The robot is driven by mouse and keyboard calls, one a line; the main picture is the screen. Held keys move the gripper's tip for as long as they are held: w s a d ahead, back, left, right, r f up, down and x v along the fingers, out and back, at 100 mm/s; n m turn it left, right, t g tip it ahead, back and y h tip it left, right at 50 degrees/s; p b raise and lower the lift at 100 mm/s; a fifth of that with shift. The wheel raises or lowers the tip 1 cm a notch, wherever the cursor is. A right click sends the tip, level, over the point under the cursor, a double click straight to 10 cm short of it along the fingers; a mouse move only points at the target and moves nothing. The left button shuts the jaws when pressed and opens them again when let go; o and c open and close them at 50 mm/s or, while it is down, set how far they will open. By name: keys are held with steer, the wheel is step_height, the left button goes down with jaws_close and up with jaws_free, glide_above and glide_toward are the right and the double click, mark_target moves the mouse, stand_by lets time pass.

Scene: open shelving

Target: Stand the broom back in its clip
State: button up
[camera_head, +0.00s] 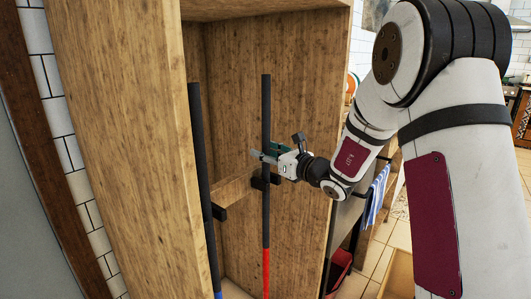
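Two upright dark poles stand in the wooden cabinet; their lower ends are out of view, so I cannot tell which is the broom. One pole (266,110) turns red lower down. The other pole (203,180), nearer and to the left, has a blue part at the bottom edge. A black clip (274,179) sits at the red-ended pole, on a wooden rail (235,188). Another black clip (219,212) is beside the blue-ended pole. My gripper (265,154) is at the red-ended pole, just above its clip, with a fingertip crossing in front of it. Whether the fingers close on it is unclear.
The cabinet's left side panel (120,130) and right front edge (338,120) bound the opening. My arm reaches in past the right edge. Right of the cabinet are a striped blue cloth (377,195) and a red bin (340,268) low down.

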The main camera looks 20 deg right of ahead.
steer(key=shift+d+r, duration=0.1)
steer(key=shift+r, duration=0.1)
steer(key=p+v, duration=0.2)
steer(key=v, duration=1)
